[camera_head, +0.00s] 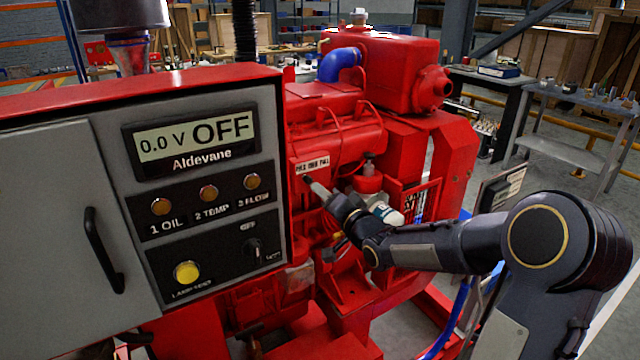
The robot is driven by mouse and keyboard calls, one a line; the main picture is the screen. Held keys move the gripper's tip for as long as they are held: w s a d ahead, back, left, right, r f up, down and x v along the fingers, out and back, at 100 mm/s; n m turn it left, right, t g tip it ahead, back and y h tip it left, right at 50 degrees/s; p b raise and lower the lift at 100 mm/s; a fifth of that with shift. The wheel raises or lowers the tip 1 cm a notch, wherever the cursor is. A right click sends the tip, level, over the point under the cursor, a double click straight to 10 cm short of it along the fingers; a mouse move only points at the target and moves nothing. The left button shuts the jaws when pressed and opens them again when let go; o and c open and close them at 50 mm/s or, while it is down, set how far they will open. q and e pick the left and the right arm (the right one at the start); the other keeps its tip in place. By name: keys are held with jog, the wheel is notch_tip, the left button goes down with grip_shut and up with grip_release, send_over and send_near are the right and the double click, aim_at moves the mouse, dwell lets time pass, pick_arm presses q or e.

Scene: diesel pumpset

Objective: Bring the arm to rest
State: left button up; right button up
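My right arm comes in from the right and reaches across to the red diesel engine (335,130). Its gripper (322,192) points up and left, just below a small white label (312,165) on the engine's side. The gripper is small and seen edge-on, so I cannot tell whether its fingers are open or shut, or whether they touch the engine. No held object can be made out. My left gripper is not in view.
A grey control panel (207,225) in a red frame stands close on the left, its display reading "0.0 V OFF". A cabinet door with a black handle (103,250) is beside it. A grey workbench (580,100) stands at the back right, with open floor around it.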

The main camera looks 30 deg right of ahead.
dwell(0.4)
jog(key=s+a+f+n+g+y+p, duration=0.1)
jog(key=s+a+g, duration=0.3)
jog(key=s, duration=0.7)
jog(key=s+a+f+n+g+p, duration=0.1)
jog(key=s+a+n+g, duration=0.3)
jog(key=s, duration=0.8)
jog(key=s+a+f+n+g+y+p, duration=0.1)
jog(key=s+a+f+n+g, duration=0.2)
jog(key=s, duration=0.9)
jog(key=shift+s+a+g+y+p, duration=0.15)
jog(key=shift+a+g+y+p, duration=0.2)
jog(key=shift+a+g, duration=0.3)
jog(key=shift+f, duration=0.1)
